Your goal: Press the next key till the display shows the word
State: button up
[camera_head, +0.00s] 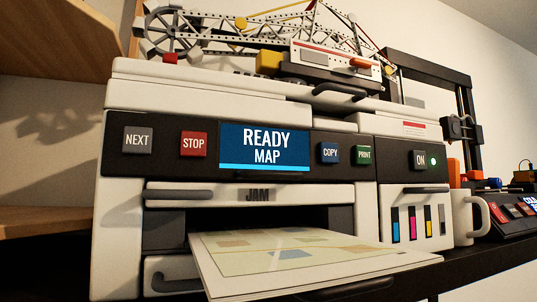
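The printer (220,100) fills the middle of the head view, with a dark control panel across its front. The grey NEXT key (138,140) is at the panel's left end. The blue display (264,147) reads "READY" above "MAP", with a light blue bar along its bottom. The red STOP key (193,144) sits between the NEXT key and the display. To the display's right are the blue COPY key (329,153), the green PRINT key (363,155) and the grey ON key (420,160). My gripper is not in view.
A sheet with a map (295,258) sticks out of the front slot, below a "JAM" label. A truss model (270,40) stands on the printer. A white mug (468,215) and a dark device (510,212) are at right. Wooden shelf boards (50,222) are at left.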

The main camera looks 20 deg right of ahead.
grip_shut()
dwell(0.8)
